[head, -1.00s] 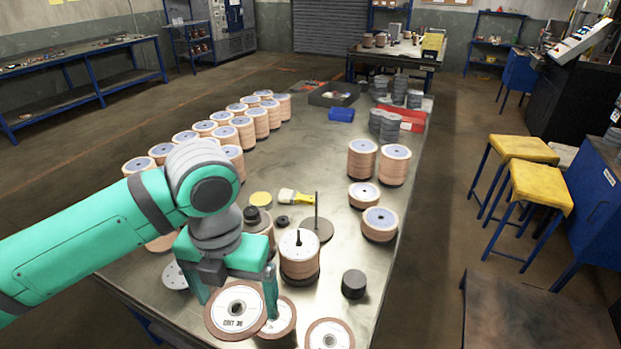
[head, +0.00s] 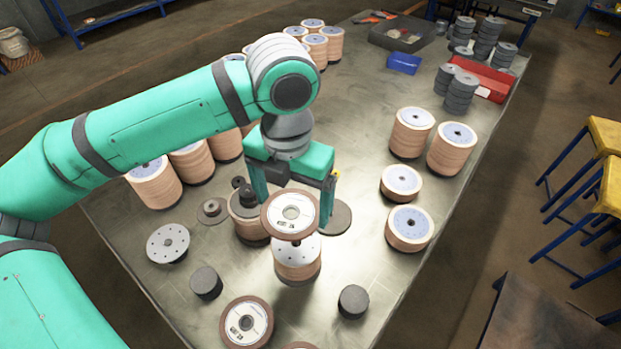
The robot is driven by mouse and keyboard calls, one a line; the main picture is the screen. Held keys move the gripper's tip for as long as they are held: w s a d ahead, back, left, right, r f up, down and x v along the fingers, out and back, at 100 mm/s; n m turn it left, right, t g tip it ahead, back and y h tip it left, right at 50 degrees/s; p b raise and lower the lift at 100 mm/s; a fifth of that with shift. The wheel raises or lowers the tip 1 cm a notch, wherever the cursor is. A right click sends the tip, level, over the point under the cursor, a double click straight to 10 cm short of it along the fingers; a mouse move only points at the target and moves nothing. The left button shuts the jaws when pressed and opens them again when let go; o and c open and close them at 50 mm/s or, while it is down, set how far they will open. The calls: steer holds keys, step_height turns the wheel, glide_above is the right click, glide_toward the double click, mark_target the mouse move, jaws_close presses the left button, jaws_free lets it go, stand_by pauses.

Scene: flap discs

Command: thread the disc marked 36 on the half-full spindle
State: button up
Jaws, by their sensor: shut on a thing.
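My gripper (head: 293,208) is shut on a brown-rimmed disc (head: 276,228) with a pale label, held level by its edges. Its marking is too small to read now; it read 36 earlier. The disc is over the front part-height stack (head: 297,264) on the half-full spindle, which has a white, holed top. The disc covers the back of that top and hides the spindle's tip. A gap seems to show between disc and stack, but I cannot tell whether the tip is in the hole.
Just behind are a stack with a dark cap (head: 247,224) and a bare spindle base (head: 337,217). Loose discs (head: 246,323) lie in front. Dark cylinders (head: 353,301) (head: 206,282) and a white holed plate (head: 168,243) lie nearby. Several stacks (head: 408,227) stand at right.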

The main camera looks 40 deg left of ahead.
mark_target(296, 217)
steer(key=shift+w+f, duration=0.2)
steer(key=shift+w, duration=0.1)
steer(key=shift+f, duration=2.55)
steer(key=shift+f, duration=1.75)
steer(key=shift+f, duration=1.7)
steer(key=o, duration=0.9)
steer(key=shift+o, duration=0.2)
steer(key=shift+r, duration=0.1)
step_height(296, 217, up, 11)
steer(key=shift+f, duration=0.15)
